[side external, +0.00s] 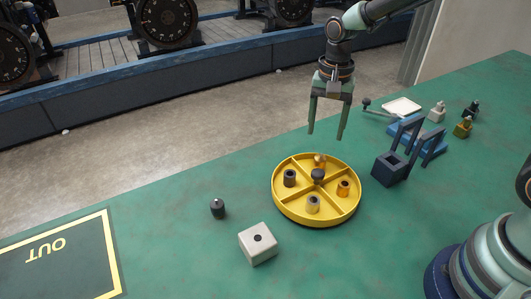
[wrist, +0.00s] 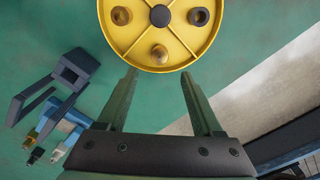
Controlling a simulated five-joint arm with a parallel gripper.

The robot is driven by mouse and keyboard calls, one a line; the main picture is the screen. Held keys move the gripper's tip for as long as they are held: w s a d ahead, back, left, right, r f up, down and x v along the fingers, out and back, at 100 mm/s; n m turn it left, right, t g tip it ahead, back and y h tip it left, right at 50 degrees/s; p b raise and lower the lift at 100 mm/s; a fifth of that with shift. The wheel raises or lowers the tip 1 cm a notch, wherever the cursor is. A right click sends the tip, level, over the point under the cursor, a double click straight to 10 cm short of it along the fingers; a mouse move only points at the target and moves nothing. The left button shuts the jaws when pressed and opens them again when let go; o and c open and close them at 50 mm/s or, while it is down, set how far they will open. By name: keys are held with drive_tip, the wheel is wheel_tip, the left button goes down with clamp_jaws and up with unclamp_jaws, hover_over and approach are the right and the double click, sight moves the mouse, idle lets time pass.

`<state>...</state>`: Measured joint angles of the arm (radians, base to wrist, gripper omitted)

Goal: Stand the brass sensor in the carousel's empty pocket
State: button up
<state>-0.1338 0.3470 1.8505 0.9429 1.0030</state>
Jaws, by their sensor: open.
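The brass sensor (side external: 320,160) stands in the back pocket of the yellow carousel (side external: 277,200); it looks upright. In the wrist view the sensor (wrist: 159,53) shows in the pocket nearest my fingers, with the carousel rim (wrist: 160,69) around it. The carousel's other pockets hold a dark ringed part (side external: 289,178), a brass ringed part (side external: 343,188) and a greyish-brass part (side external: 313,204). I see no empty pocket. My gripper (side external: 325,136) is open and empty, above and behind the carousel, clear of the sensor. Its fingers (wrist: 158,78) are spread wide.
A dark knobbed cylinder (side external: 217,208) and a pale block with a hole (side external: 257,244) stand left of the carousel. A blue fixture (side external: 392,168) stands right of it, with small fittings (side external: 462,127) behind. The OUT mat (side external: 75,275) lies front left. Green tabletop between is clear.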

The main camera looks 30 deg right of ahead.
drive_tip(key=s+d+r+n+t, duration=0.2)
drive_tip(key=s+r+n, duration=0.3)
drive_tip(key=s+r, duration=0.1)
drive_tip(key=s+d+r+n+t, duration=0.3)
drive_tip(key=s+r+n, duration=0.2)
drive_tip(key=s+r, duration=0.1)
drive_tip(key=shift+d+r+t, duration=0.15)
drive_tip(key=shift+d+t, duration=0.1)
drive_tip(key=shift+t, duration=0.05)
